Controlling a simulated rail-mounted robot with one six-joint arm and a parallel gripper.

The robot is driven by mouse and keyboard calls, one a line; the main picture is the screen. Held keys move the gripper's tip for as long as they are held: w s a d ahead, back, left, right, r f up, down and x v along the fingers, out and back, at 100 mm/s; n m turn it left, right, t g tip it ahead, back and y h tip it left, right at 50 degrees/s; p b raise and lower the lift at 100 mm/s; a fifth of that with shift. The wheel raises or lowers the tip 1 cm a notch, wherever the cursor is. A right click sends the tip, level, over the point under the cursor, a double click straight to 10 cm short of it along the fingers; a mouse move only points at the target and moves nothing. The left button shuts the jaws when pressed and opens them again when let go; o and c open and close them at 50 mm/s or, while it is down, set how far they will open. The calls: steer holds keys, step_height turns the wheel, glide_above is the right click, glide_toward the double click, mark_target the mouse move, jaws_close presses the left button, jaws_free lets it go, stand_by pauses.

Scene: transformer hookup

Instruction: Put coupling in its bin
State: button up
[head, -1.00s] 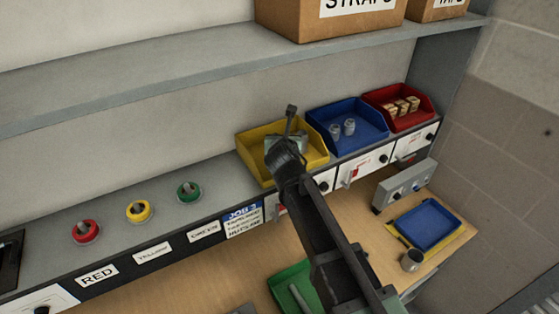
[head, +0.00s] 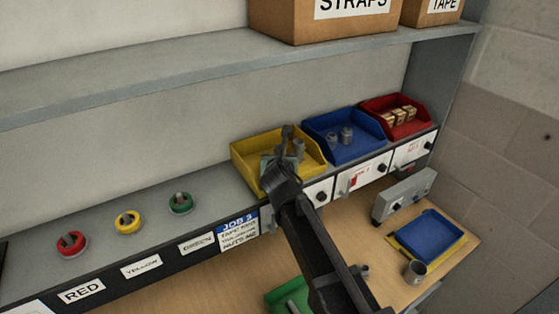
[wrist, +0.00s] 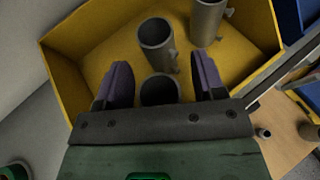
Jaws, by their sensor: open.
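The yellow bin (head: 243,160) stands on the grey ledge. My gripper (wrist: 162,68) is over it, with its two purple-padded fingers spread apart. A grey hollow coupling (wrist: 159,90) stands between the fingers, its lower part hidden by the gripper body; I cannot tell whether it touches either finger. Two more grey couplings, one in the middle (wrist: 158,42) and one at the upper right (wrist: 206,22), stand upright in the bin beyond the fingertips. In the head view my gripper (head: 281,160) covers much of the bin, and one coupling (head: 299,149) shows beside it.
A blue bin (head: 322,148) with grey fittings and a red bin (head: 373,106) with small tan blocks stand to the right. A shelf (head: 190,72) runs above. On the bench are a grey cup-like piece (head: 415,272) and a blue tray (head: 432,235).

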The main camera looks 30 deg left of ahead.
steer(key=shift+r+p, duration=0.25)
steer(key=shift+p, duration=0.05)
steer(key=p+v, duration=0.4)
steer(key=v, duration=0.8)
steer(key=shift+f, duration=0.1)
